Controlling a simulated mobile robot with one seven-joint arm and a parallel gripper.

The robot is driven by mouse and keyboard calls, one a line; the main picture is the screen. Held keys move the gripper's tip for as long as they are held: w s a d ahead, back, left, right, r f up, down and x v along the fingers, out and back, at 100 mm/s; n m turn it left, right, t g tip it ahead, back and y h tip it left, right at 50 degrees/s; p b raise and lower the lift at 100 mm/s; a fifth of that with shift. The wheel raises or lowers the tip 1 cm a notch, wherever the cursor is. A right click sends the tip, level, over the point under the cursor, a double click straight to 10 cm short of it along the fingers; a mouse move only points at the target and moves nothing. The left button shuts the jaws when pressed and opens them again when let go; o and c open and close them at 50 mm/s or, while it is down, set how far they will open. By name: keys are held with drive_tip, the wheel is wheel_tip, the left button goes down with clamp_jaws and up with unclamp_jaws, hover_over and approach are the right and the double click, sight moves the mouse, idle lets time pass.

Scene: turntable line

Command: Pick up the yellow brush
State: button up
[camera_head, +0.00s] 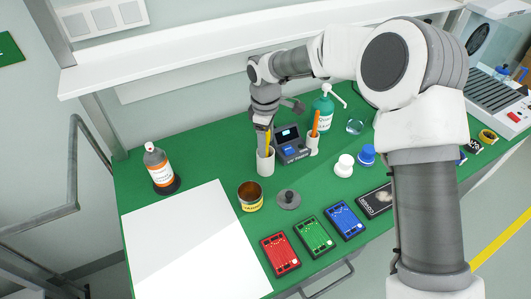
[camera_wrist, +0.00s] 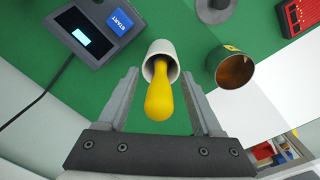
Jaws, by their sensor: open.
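The yellow brush (camera_wrist: 159,95) stands tilted in a white cup (camera_wrist: 160,50), its rounded yellow handle end sticking out towards the wrist camera. In the head view the brush (camera_head: 268,139) shows as a thin yellow strip above the white cup (camera_head: 265,163) on the green bench. My gripper (camera_wrist: 165,90) is open, with one finger on each side of the handle. There are visible gaps between the fingers and the handle. In the head view my gripper (camera_head: 263,124) is right above the cup and partly hides the brush.
A dark device with a blue START button (camera_head: 290,146) stands beside the cup. An orange-handled tool (camera_head: 315,124) stands in another white cup. A shelf (camera_head: 200,62) runs behind.

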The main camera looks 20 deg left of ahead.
clamp_jaws()
idle(0.3)
